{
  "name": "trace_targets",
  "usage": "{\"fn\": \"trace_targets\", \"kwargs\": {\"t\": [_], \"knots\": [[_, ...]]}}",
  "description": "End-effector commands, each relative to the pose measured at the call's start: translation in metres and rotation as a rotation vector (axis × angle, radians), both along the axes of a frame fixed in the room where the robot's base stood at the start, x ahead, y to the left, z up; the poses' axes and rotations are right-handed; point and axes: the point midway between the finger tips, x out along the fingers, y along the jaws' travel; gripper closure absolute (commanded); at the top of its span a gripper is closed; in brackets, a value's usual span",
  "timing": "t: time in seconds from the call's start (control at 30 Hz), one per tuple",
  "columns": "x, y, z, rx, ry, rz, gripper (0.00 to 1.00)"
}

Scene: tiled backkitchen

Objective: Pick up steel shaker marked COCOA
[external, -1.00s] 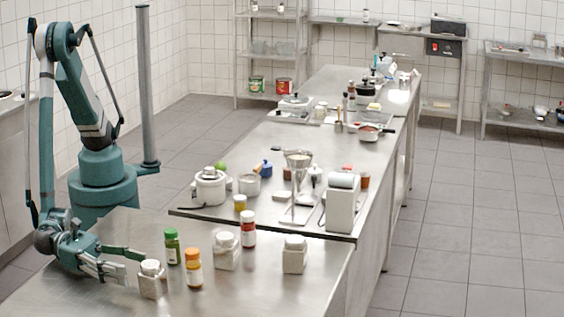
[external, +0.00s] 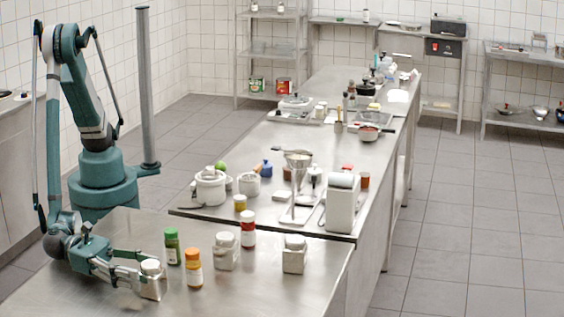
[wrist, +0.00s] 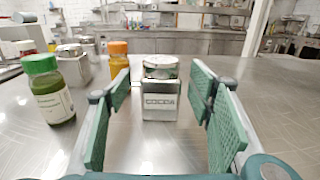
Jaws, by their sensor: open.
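The steel shaker marked COCOA (wrist: 160,103) stands upright on the steel table, centred ahead in the wrist view. It has a square body and a pale top, and its label faces me. In the external view the shaker (external: 152,281) is at the front left of the table. My gripper (wrist: 165,95) is open, with its green-padded fingers on either side of the shaker and a gap to each side. In the external view my gripper (external: 145,275) reaches low over the table around the shaker. Its nearer finger partly hides the shaker there.
A green-capped jar (wrist: 50,92) stands close on the left, and an orange-capped jar (wrist: 118,60) stands just behind the left finger. Two more steel shakers (external: 226,251) (external: 294,256) and a red-and-white jar (external: 248,230) stand further right. Table to the shaker's right in the wrist view is clear.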

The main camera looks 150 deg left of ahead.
Motion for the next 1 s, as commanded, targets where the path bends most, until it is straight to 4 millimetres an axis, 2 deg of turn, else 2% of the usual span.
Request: {"fn": "trace_targets", "kwargs": {"t": [0.2, 0.33, 0.93, 1.0], "knots": [[0.02, 0.017, -0.002, 0.0, 0.0, 0.002, 0.48], [0.026, 0.022, -0.002, 0.0, 0.0, 0.001, 0.48], [0.028, 0.023, -0.001, 0.0, 0.0, 0.0, 0.48], [0.028, 0.023, -0.001, 0.0, 0.0, 0.0, 0.55]]}}
